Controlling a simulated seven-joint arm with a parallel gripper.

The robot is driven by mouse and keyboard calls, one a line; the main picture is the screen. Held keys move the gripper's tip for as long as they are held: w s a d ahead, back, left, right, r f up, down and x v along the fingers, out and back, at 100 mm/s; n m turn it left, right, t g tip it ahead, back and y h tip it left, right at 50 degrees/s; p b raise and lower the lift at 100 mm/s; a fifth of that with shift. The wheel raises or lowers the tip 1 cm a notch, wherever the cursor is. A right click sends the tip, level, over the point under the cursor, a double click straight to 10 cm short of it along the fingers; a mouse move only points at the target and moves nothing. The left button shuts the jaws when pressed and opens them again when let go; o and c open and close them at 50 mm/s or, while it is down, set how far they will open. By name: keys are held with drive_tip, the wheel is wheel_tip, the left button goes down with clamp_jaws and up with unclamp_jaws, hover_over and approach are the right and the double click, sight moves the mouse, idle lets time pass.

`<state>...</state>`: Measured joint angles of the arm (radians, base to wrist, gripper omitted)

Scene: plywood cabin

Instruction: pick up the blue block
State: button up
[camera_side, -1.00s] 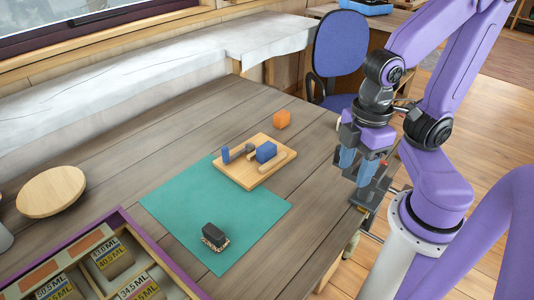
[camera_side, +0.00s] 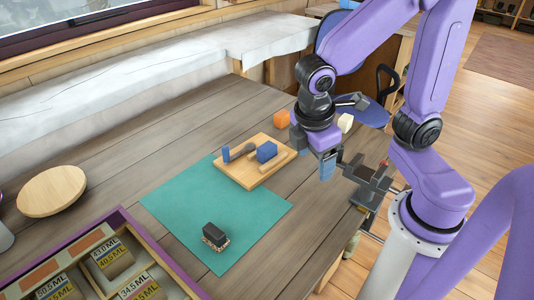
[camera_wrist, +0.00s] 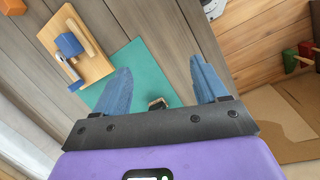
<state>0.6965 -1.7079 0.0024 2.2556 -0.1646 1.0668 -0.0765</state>
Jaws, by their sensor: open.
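In the wrist view the blue block (camera_wrist: 69,44) lies on the board at upper left, outside the space between the fingers. My gripper (camera_side: 327,170) is open and empty, above the table's right side and to the right of the board. Its two blue fingers (camera_wrist: 161,68) stand wide apart in the wrist view, with the green mat and bare table beyond them.
An orange block (camera_side: 282,118) and a white block (camera_side: 345,123) are behind. A dark brush (camera_side: 215,236) lies on the green mat (camera_side: 190,205). A compartment tray (camera_side: 123,219) is at front left.

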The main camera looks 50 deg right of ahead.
sight(273, 144)
drive_tip(key=w+a+f+n+h, duration=0.15)
drive_tip(key=w+f+h, duration=0.25)
drive_tip(key=w, duration=0.6)
drive_tip(key=w+a+f+n+h, duration=0.1)
drive_tip(key=w+a+f+h, duration=0.25)
drive_tip(key=w, duration=0.65)
drive_tip(key=w+d+f+h, duration=0.1)
drive_tip(key=w+f+h, duration=0.1)
drive_tip(key=f, duration=0.1)
drive_tip(key=w+d+f+g+h, duration=0.1)
drive_tip(key=w+f+h, duration=0.1)
drive_tip(key=f, duration=0.2)
drive_tip(key=w+d+f+n+h, duration=0.1)
drive_tip(key=w+d+f+h, duration=0.1)
drive_tip(key=f+h, duration=0.1)
drive_tip(key=shift+w+f, duration=0.2)
drive_tip(key=shift+f, duration=0.55)
drive_tip(key=shift+s+d+f+h, duration=0.1)
drive_tip(key=shift+d+f+h, duration=0.2)
drive_tip(key=shift+f+h, duration=0.2)
drive_tip(key=shift+d+f, duration=0.1)
drive_tip(key=shift+d, duration=0.1)
drive_tip(key=d, duration=1.1)
drive_tip(key=s+d, duration=0.1)
drive_tip(key=d, duration=0.5)
